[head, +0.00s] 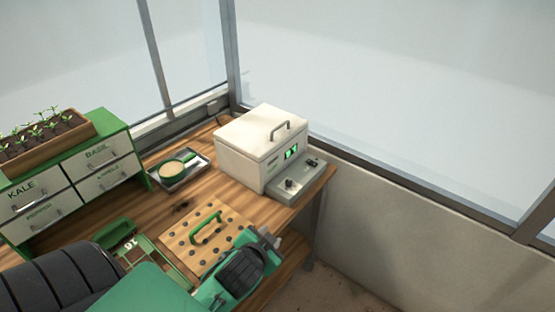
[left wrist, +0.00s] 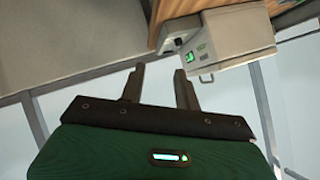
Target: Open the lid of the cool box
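The cool box (head: 245,158) is a white box at the back right of the wooden bench. Its lid (head: 262,128) is shut and has a grey arched handle (head: 280,130). The box shows upside down at upper right in the left wrist view (left wrist: 235,40), with its handle (left wrist: 207,78). My left gripper (left wrist: 160,68) is open and empty, its two dark fingers apart and clear of the box. In the head view my arm comes in at the bottom, in front of the box; the fingertips are not clear there. My right gripper is in neither view.
A grey control panel (head: 297,180) with knobs joins the box's front. A perforated board (head: 183,238) with a green handle lies nearer. A tray (head: 163,182) with a round dish stands left, beside labelled drawers (head: 101,174) topped by a seedling planter (head: 45,158). Windows and wall close the back.

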